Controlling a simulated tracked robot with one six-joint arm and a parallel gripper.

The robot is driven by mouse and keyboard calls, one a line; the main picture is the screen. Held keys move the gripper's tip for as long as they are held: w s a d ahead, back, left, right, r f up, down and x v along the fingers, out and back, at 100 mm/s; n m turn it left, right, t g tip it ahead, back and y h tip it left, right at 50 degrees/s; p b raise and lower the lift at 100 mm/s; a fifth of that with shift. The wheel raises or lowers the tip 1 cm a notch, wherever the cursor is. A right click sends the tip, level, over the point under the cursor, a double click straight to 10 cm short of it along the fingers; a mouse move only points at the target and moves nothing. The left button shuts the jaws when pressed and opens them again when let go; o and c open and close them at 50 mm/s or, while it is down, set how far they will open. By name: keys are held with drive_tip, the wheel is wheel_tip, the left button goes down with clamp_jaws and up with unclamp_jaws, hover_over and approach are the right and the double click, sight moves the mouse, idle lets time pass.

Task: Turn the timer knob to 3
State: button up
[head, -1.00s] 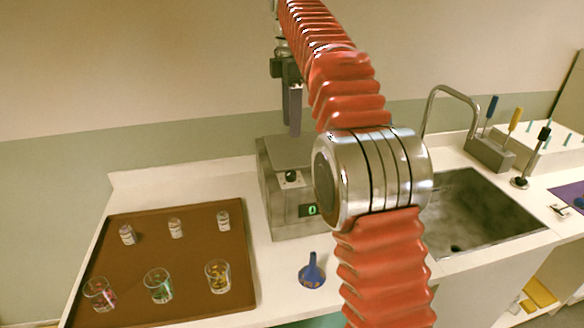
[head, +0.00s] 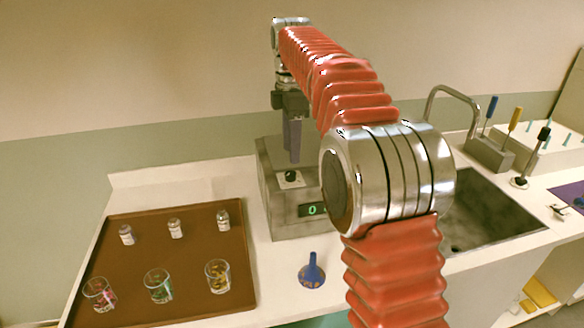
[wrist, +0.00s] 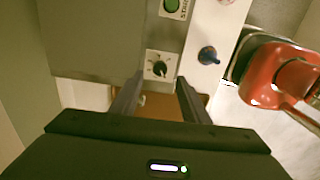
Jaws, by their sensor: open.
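The timer knob (head: 290,176) is a small black dial on a pale square plate on the grey metal machine (head: 275,215). In the wrist view my gripper (wrist: 159,83) is open and empty, with the knob just beyond and between the fingertips. I see no contact with the knob.
A brown tray (head: 200,255) with several vials and glasses is on the left. My arm hides the machine's right side.

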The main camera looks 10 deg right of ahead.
sight(292, 173)
wheel_tip(292, 173, down, 7)
drive_tip(key=shift+r, duration=0.15)
drive_tip(key=shift+c, duration=0.5)
clamp_jaws()
